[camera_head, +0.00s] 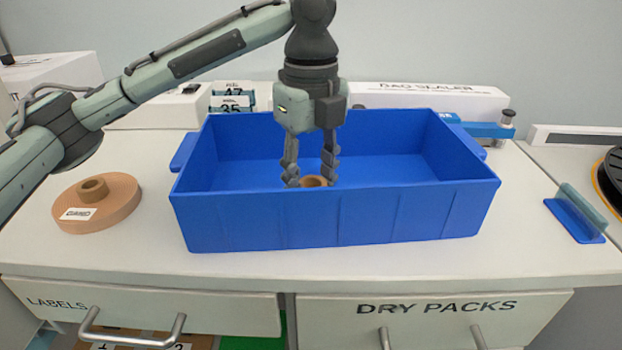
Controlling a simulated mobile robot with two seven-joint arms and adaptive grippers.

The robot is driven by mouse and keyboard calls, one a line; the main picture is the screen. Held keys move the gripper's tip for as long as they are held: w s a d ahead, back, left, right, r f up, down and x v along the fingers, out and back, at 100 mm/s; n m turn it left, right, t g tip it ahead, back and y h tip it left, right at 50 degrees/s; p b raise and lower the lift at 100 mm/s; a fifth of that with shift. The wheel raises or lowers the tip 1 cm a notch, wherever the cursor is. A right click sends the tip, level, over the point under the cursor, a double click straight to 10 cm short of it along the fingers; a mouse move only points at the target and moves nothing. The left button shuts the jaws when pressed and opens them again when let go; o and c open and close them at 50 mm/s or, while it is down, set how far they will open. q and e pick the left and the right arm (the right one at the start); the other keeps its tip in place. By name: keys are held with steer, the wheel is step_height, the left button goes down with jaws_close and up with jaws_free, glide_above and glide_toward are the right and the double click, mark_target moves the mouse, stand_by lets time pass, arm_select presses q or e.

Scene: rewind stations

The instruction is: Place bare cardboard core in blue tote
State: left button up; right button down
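The blue tote (345,222) stands in the middle of the counter, open side up. A brown cardboard core (313,182) shows just above the tote's front rim; its lower part is hidden by the front wall. My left gripper (311,178) points down into the tote. Its two fingers stand on either side of the core and appear to touch it, so it looks shut on the core. The rim hides the fingertips, and I cannot tell whether the core rests on the tote floor. My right gripper is not in view.
A flat brown roll (112,212) with a raised hub and white label lies left of the tote. A blue holder (574,219) is at the right. A white bag sealer (430,98) stands behind the tote. Drawers with handles are below the counter's front edge.

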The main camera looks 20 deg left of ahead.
arm_select(q)
steer(key=shift+o, duration=1.1)
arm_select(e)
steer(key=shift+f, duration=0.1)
arm_select(q)
step_height(320, 180, up, 4)
steer(key=shift+r, duration=0.1)
step_height(320, 180, up, 8)
steer(key=p, duration=0.2)
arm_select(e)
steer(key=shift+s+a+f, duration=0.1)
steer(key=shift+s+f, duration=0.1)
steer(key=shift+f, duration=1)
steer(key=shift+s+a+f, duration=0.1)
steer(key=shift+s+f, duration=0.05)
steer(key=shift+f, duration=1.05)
